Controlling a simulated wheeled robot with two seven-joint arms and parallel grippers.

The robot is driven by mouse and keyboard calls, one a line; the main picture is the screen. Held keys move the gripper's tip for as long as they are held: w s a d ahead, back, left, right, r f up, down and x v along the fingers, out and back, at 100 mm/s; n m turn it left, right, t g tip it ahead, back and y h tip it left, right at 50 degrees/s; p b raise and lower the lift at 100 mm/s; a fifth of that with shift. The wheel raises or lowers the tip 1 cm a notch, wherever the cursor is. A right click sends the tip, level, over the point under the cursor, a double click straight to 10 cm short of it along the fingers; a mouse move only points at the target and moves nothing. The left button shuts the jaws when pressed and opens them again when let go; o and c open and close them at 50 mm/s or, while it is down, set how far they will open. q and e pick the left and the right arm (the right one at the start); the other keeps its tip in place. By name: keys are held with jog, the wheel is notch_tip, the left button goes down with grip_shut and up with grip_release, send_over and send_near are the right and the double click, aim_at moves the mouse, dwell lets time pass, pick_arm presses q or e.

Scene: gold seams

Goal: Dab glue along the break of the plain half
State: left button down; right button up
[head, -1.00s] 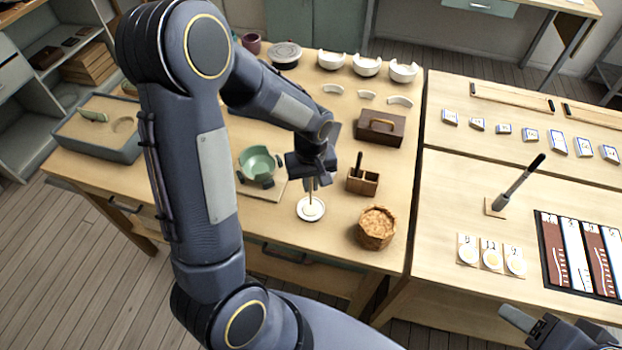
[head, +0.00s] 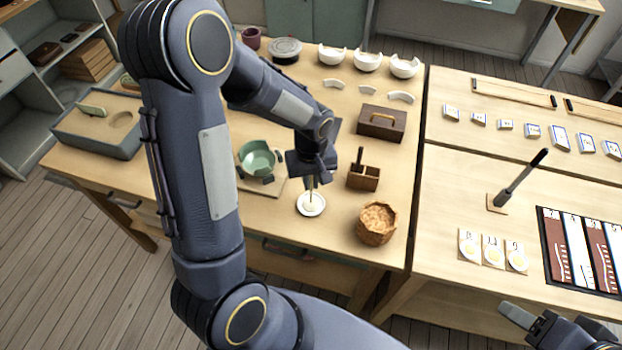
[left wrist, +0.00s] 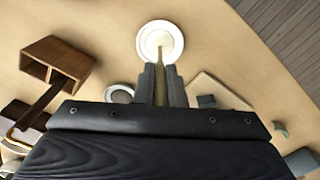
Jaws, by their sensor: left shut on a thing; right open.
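My left gripper (head: 312,181) is shut on a thin brush-like stick (left wrist: 160,63) and points down over a small white dish (head: 318,210). The stick's lower end is at the pale paste in the dish; I cannot tell whether it touches. The dish also shows in the left wrist view (left wrist: 142,41). A green bowl piece (head: 258,158) sits on a pale board (head: 284,191) just left of the gripper, with dark blocks beside it. A green shard (head: 91,110) stands in a sand tray at the far left. My right gripper (head: 522,318) is open at the lower right.
A wooden holder (head: 363,180) and a woven basket (head: 377,224) stand right of the dish. A dark wooden box (head: 381,123) is behind them. The sand tray (head: 100,143) is at the left. White bowls (head: 367,63) line the back. A second table (head: 455,205) adjoins on the right.

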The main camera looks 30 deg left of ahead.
pick_arm(q)
jog(key=shift+f+b, duration=0.55)
dwell(1.4)
jog(key=shift+r, duration=0.1)
jog(key=shift+r+p, duration=2.6)
jog(key=shift+r, duration=0.9)
jog(key=shift+f, duration=0.1)
